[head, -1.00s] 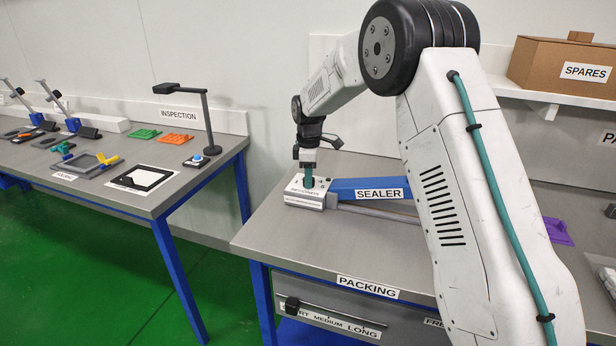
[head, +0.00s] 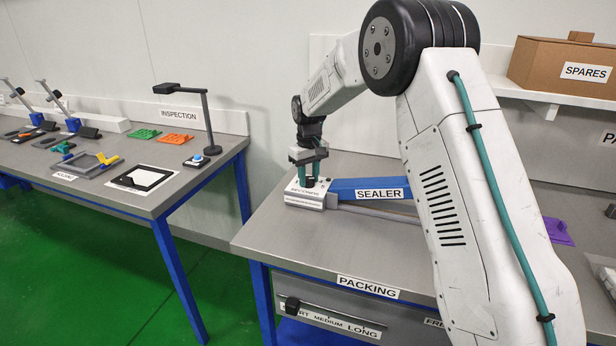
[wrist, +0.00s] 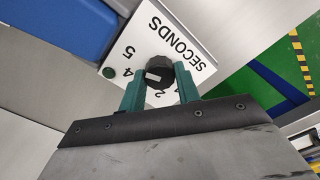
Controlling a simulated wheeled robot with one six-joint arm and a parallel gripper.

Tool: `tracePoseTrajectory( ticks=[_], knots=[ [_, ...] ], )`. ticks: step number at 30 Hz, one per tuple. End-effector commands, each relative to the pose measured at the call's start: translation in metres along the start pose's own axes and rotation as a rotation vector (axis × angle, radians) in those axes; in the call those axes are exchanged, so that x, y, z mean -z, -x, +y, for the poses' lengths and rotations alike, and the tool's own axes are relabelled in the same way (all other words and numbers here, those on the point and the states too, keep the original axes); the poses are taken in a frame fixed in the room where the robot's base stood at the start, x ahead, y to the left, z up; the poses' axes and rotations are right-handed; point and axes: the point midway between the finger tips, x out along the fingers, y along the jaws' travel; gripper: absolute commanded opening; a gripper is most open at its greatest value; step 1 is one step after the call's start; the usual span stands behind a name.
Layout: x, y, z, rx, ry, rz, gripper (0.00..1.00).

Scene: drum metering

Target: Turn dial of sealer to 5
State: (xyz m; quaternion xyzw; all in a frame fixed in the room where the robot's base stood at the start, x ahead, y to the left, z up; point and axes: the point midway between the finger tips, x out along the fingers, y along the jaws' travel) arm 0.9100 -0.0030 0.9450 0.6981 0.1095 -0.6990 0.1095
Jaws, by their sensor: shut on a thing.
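The sealer's dial (wrist: 159,68) is a round black knob with a white mark on it, on a white plate (wrist: 168,32) reading SECONDS. In the wrist view the mark lies on the knob's lower left, on the side of the 4 and of my left finger. The numerals 5, 4 and 2 show; the 3 is hidden behind that finger. My gripper (wrist: 160,74) has its two teal fingers shut on the knob's sides. In the head view my gripper (head: 309,180) points down over the left end of the blue sealer (head: 345,188).
The sealer stands on the grey packing table (head: 290,240). A purple part (head: 557,231) lies at the right, partly behind my arm. The table's left front is clear.

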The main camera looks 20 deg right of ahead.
Motion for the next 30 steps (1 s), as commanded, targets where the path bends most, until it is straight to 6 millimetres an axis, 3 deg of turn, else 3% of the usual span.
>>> tracePoseTrajectory(
  ticks=[12,29,30],
  knots=[
    [0.0031,0.0037,0.001,-0.002,-0.188,0.012,0.09],
    [0.0025,0.0037,0.0011,-0.002,-0.214,0.011,0.09],
    [0.0025,0.0036,0.0011,-0.002,-0.214,0.01,0.43]
  ],
)
